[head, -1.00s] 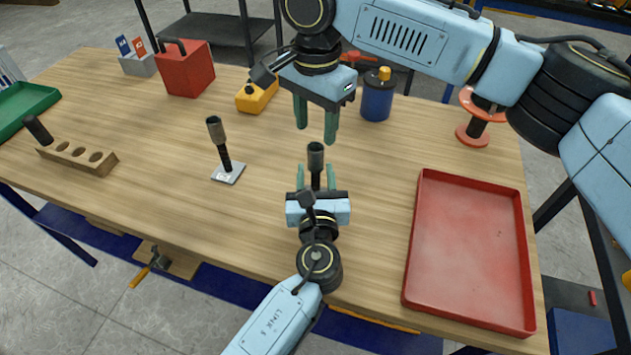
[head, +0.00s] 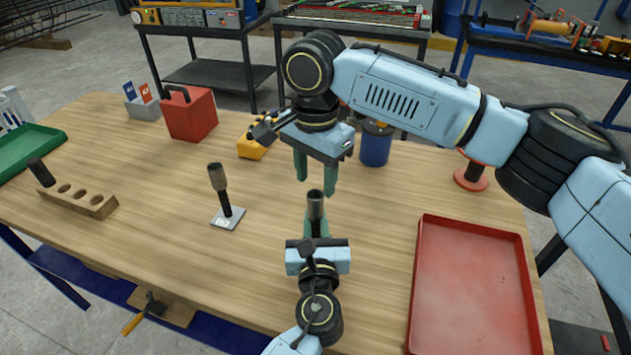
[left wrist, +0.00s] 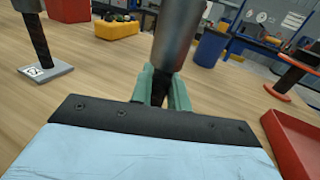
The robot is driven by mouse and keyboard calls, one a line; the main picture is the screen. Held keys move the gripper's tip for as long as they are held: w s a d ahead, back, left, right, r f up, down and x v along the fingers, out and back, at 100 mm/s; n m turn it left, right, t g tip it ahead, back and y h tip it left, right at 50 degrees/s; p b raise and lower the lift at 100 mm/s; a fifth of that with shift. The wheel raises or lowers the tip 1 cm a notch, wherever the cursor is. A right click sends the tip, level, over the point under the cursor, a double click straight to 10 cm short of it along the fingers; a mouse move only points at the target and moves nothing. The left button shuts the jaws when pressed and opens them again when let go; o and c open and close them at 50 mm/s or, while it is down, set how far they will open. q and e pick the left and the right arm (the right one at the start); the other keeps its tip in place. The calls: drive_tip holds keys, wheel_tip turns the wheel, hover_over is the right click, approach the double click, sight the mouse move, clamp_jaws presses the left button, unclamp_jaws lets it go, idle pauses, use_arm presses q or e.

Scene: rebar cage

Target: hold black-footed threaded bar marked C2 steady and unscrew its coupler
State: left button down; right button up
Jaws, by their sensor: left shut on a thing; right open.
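A dark threaded bar (left wrist: 160,92) with a grey cylindrical coupler (head: 315,205) on top stands upright in my left gripper (head: 317,228). The left fingers are shut on the bar just below the coupler; the left wrist view shows the coupler (left wrist: 177,35) close up. The bar's foot and any C2 mark are hidden. My right gripper (head: 316,190) is open and points down at the coupler's top, with its right fingertip beside the coupler in the picture. A second bar with a coupler (head: 217,177) stands left on a pale labelled plate (head: 228,218).
A red tray (head: 470,290) lies on the right. A blue jar (head: 376,148), yellow box (head: 252,148), red box (head: 190,115) and orange spool (head: 471,178) stand behind. A wooden holed block (head: 78,200) and green tray (head: 30,150) are left. The table between is clear.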

sight(315, 203)
wheel_tip(315, 203, down, 7)
drive_tip(key=shift+f, duration=0.1)
idle(0.3)
